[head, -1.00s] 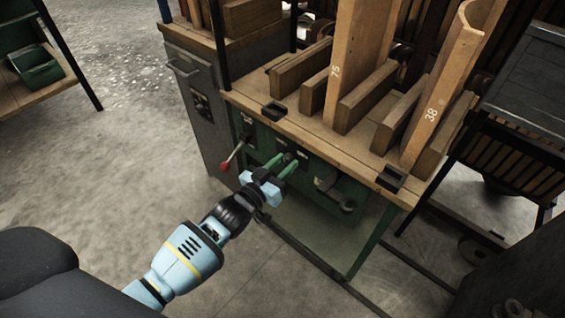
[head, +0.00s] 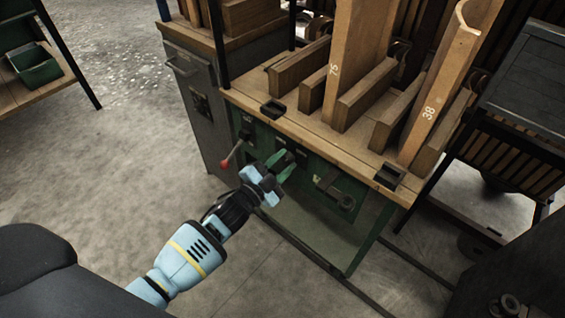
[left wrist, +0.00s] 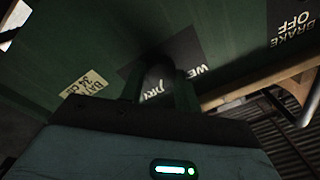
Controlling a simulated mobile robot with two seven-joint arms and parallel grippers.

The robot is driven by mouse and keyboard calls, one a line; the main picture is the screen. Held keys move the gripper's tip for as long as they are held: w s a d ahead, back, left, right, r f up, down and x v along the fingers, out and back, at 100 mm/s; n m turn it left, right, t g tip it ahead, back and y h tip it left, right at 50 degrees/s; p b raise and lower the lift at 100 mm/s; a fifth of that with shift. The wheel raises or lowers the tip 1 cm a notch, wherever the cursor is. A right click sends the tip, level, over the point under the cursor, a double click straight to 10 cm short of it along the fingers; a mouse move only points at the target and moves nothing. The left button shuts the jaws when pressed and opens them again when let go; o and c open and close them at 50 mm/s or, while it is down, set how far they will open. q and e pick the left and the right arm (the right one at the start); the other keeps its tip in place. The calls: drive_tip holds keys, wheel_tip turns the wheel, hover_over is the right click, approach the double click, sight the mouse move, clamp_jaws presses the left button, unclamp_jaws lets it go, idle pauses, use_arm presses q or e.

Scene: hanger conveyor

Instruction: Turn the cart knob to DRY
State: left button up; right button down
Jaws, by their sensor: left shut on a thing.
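The cart's green front panel (head: 314,172) carries a dark knob (left wrist: 156,76). My left gripper (head: 282,162) reaches up to it from below left, its green fingers shut around the knob. In the left wrist view the knob sits between the fingers at the gripper's front edge (left wrist: 157,104). A dark label plate (left wrist: 190,58) behind it shows partly hidden "WE" and "DR" lettering. Which word the knob points to cannot be made out. My right gripper is not in view.
A red-tipped lever (head: 226,164) stands left of the knob, close to my gripper. A dark crank-like handle (head: 335,191) is at its right. A "BRAKE OFF" label (left wrist: 293,28) and pale batch tag (left wrist: 88,82) flank the knob. The wooden cart top (head: 318,131) overhangs above.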

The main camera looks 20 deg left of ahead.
use_arm(q)
drive_tip(key=shift+m, duration=1.2)
drive_tip(key=o, duration=1)
drive_tip(key=shift+s, duration=0.15)
drive_tip(key=p+v, duration=0.1)
drive_tip(key=v, duration=0.6)
drive_tip(key=shift+s+a, duration=0.2)
